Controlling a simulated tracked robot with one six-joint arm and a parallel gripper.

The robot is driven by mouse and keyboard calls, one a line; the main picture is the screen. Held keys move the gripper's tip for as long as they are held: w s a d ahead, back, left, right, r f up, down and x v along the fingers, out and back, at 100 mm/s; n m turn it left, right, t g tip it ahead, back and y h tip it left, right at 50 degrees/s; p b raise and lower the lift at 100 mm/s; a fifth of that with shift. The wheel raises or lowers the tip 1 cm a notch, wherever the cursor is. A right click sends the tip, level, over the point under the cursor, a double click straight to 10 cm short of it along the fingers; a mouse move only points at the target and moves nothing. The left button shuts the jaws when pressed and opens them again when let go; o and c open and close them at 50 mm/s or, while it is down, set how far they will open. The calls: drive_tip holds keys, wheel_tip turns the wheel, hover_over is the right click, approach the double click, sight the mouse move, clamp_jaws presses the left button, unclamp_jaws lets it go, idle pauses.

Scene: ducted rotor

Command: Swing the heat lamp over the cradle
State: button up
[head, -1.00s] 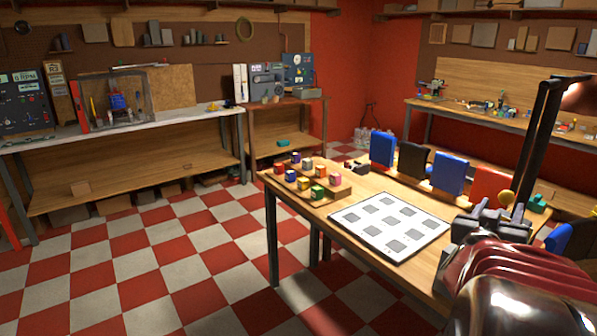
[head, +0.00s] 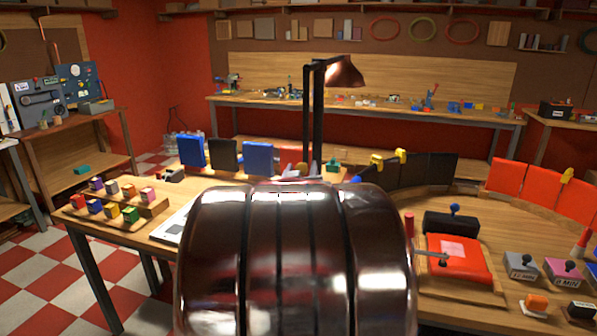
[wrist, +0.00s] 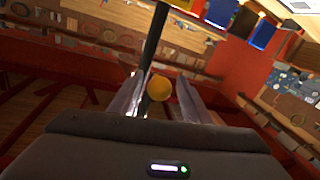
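The heat lamp has a dark post and arm (head: 317,110) with a copper-coloured shade (head: 342,73) pointing to the right in the head view. It stands behind my arm, which hides its foot. In the wrist view a dark post (wrist: 154,40) rises ahead of my gripper (wrist: 161,78). The gripper looks open; I cannot tell how deep the knob sits. My arm mostly hides the gripper in the head view. I cannot make out which thing is the cradle.
A wooden tray of coloured cubes (head: 118,215) stands on the table at left. Blue and black panels (head: 224,155) stand behind my arm. A red device with a lever (head: 455,258) and several labelled switch boxes (head: 563,271) lie on the right. Open floor shows at lower left.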

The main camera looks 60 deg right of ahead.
clamp_jaws()
idle(0.3)
drive_tip(key=shift+a, duration=0.15)
drive_tip(key=shift+w, duration=0.1)
idle(0.3)
